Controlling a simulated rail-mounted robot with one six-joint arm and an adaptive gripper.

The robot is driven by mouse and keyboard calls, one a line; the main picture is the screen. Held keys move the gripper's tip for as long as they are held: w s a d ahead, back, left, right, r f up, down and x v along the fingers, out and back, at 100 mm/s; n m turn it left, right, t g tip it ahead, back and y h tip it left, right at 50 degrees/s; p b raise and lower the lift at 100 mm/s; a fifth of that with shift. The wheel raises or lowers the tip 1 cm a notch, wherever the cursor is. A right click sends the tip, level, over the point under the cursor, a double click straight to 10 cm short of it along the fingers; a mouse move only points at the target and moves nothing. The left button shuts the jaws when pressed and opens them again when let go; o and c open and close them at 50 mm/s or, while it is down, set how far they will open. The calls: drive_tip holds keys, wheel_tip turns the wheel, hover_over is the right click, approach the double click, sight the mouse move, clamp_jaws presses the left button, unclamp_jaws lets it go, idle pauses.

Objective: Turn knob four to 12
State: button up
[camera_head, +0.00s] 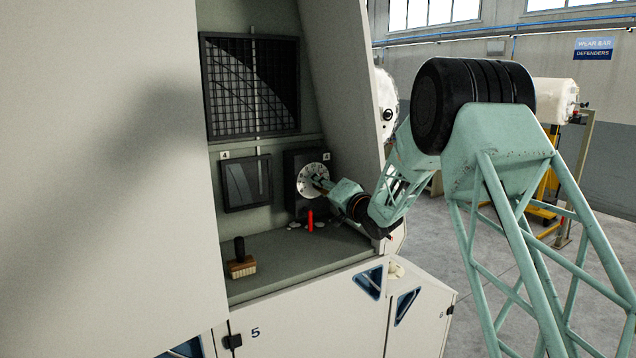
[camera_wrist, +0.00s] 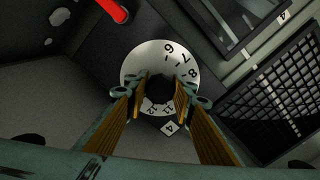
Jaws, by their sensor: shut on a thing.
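Knob four is a black knob (camera_wrist: 160,86) at the centre of a round white dial (camera_wrist: 135,68). The dial also shows in the head view (camera_head: 305,178), upright on a dark panel in the recess. In the wrist view, 6, 7 and 8 show at its upper right, 11 and 12 near the fingers. A small plate marked 4 (camera_wrist: 170,128) sits beside the dial. My gripper (camera_wrist: 160,102) has its two fingers on either side of the knob and is shut on it; it also shows in the head view (camera_head: 320,182). The fingers hide part of the dial, and I cannot tell the knob's setting.
A framed window (camera_head: 246,183) and a dark grille (camera_head: 252,88) are left of and above the dial.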

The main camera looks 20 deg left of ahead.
drive_tip(key=shift+m, duration=0.6)
drive_tip(key=o, duration=0.9)
drive_tip(key=shift+d, duration=0.1)
drive_tip(key=shift+v, duration=5.95)
